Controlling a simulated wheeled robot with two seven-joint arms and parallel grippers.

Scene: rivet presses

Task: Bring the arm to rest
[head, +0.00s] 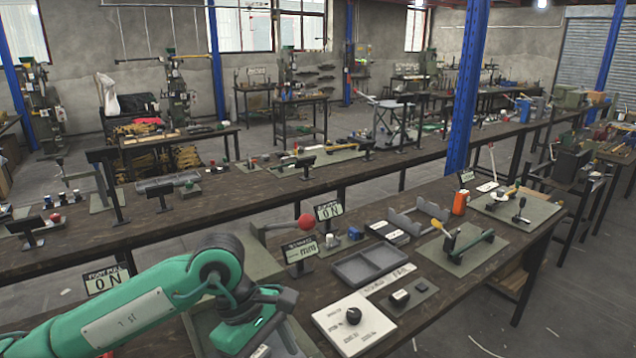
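My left arm (130,318) reaches in from the lower left. It is green, with a dark grey joint at its bend. Past the bend, its dark and green end part hangs low over the near workbench (440,278), at the bottom of the head view. The fingers of my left gripper cannot be made out there, so I cannot tell whether it is open or holds anything. My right arm and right gripper do not show.
Near the arm stand a red-ball lever (306,222), a small sign (300,250), a grey tray (369,265) and a white plate with a black knob (353,316). An orange can (460,203) stands farther right. A long bench (225,205) runs behind.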

